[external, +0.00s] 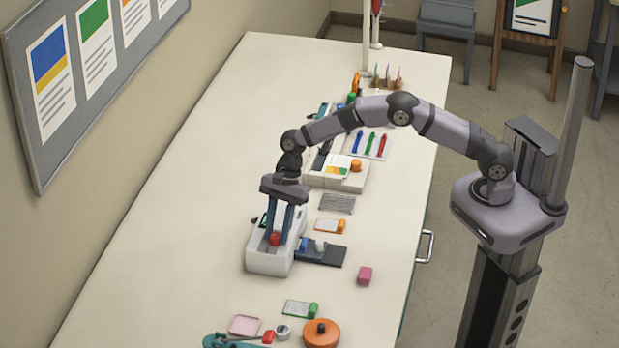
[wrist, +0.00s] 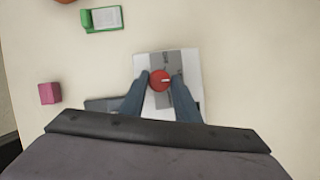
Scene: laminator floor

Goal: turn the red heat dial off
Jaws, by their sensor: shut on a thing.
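The red heat dial (external: 275,239) sits on top of a white boxy machine (external: 265,262) on the table. My gripper (external: 279,238) reaches down from above with its two fingers on either side of the dial. In the wrist view the red dial (wrist: 160,80) lies between the fingertips of my gripper (wrist: 160,82), which are shut on it. A pale pointer mark on the dial points to the right in that view. The white machine (wrist: 190,62) shows around and beyond the fingers, with its near part hidden by them.
A dark flat tray (external: 328,254) lies right of the machine. A pink block (external: 365,275), an orange round pot (external: 321,333) and a green-ended card holder (external: 300,308) lie nearer the front. A grey rack (external: 337,203) stands behind. The table's left side is clear.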

